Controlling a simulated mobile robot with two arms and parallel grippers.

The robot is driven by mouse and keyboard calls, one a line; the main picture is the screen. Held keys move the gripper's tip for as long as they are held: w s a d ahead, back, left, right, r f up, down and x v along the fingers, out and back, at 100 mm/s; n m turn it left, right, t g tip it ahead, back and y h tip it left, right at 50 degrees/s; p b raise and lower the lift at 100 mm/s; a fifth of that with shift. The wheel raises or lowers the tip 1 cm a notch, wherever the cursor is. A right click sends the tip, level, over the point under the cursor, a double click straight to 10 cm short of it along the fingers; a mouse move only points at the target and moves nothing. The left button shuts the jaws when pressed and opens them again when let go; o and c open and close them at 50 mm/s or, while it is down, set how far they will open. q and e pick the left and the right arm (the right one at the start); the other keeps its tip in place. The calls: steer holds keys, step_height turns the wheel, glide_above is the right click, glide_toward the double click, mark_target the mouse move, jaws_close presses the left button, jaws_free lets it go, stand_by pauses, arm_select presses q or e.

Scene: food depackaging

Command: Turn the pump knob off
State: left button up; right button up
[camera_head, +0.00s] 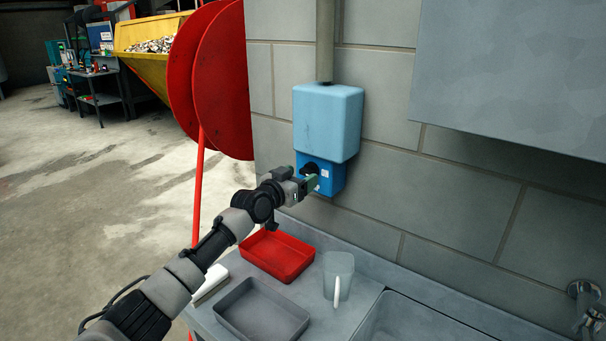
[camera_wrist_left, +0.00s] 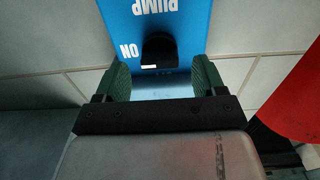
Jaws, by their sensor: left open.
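The pump switch box (camera_head: 326,122) is light blue and fixed to the grey block wall, with a darker blue panel (camera_head: 337,181) at its lower part. A black knob (camera_head: 310,168) sits on that panel. In the left wrist view the knob (camera_wrist_left: 158,50) shows below upside-down white "PUMP" lettering, with "ON" to its left. My left gripper (camera_head: 308,184) is at the panel, just by the knob. In the left wrist view its green fingers (camera_wrist_left: 160,75) are open, one on each side of the knob; contact cannot be told. My right gripper is out of view.
Below on the counter are a red tray (camera_head: 277,256), a grey tray (camera_head: 262,310) and a clear jug (camera_head: 338,276). A sink (camera_head: 420,318) and tap (camera_head: 586,300) are at right. A red round panel (camera_head: 222,80) stands left of the wall.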

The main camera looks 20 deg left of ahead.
arm_select(q)
steer(key=shift+x, duration=0.9)
steer(key=c, duration=0.9)
